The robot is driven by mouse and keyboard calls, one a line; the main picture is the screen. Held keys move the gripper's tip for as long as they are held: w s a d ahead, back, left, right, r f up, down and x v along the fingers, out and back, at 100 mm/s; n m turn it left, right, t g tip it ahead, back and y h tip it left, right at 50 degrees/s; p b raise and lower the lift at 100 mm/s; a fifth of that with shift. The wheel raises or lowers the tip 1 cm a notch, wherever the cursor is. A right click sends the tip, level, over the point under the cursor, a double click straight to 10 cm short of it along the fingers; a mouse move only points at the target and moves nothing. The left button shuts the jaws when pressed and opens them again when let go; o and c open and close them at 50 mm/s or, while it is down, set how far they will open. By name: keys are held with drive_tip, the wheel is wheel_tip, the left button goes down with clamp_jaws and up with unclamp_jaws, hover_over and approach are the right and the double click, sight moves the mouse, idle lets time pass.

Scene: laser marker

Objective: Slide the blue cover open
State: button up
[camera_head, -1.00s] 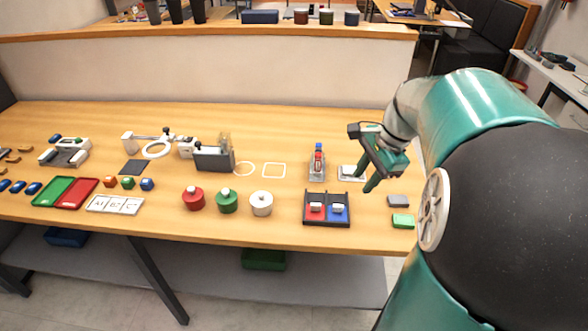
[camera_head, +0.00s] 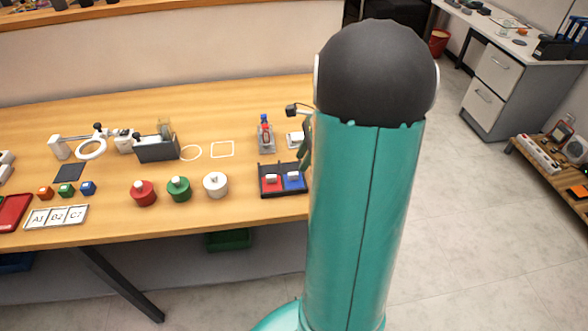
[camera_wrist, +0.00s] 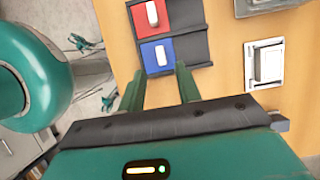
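The blue cover (camera_head: 293,183) has a white handle and lies in the right half of a dark tray (camera_head: 282,193), beside the red cover (camera_head: 271,184). In the wrist view the blue cover (camera_wrist: 155,62) with its white handle is just beyond the fingertips, and the red cover (camera_wrist: 140,17) is past it. My gripper (camera_wrist: 160,70) is open and empty, its fingers spread about the cover's width. In the head view my arm hides most of the gripper, and the tray's right edge is partly covered. I cannot tell the fingers' height above the tray.
A white rocker switch (camera_wrist: 268,63) sits right of the tray in the wrist view. A grey stand with a red-and-blue item (camera_head: 265,135) is behind the tray. Red (camera_head: 144,194), green (camera_head: 179,189) and white (camera_head: 216,186) round knobbed pieces stand to the left.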

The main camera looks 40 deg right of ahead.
sight(294, 173)
drive_tip(key=x, duration=0.5)
drive_tip(key=shift+w+a+f, duration=0.15)
drive_tip(key=shift+w+f, duration=0.05)
drive_tip(key=shift+f, duration=0.05)
clamp_jaws()
